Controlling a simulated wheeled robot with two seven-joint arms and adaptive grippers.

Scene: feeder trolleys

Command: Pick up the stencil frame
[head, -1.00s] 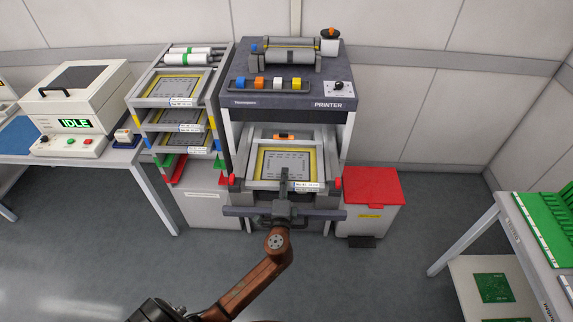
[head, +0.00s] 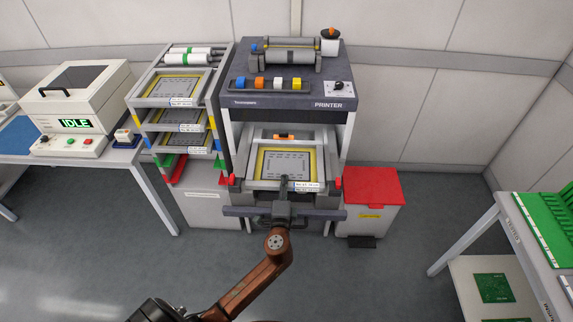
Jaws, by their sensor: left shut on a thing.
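The stencil frame (head: 261,183) is a light grey rectangular frame with a yellow-bordered grey sheet and a white label on its front bar. It lies flat in the open bay of the printer (head: 287,105). My left gripper (head: 284,181) comes in from the front and is shut on the middle of the frame's front bar. The gripper hides a small part of that bar, next to the label. My right gripper is not in view.
A rack (head: 150,124) with more stencil frames stands left of the printer. A red-lidded bin (head: 371,184) stands to its right. Red blocks flank the bay's front. A table with a white machine (head: 76,92) is at left, and a trolley (head: 521,246) with green boards at right.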

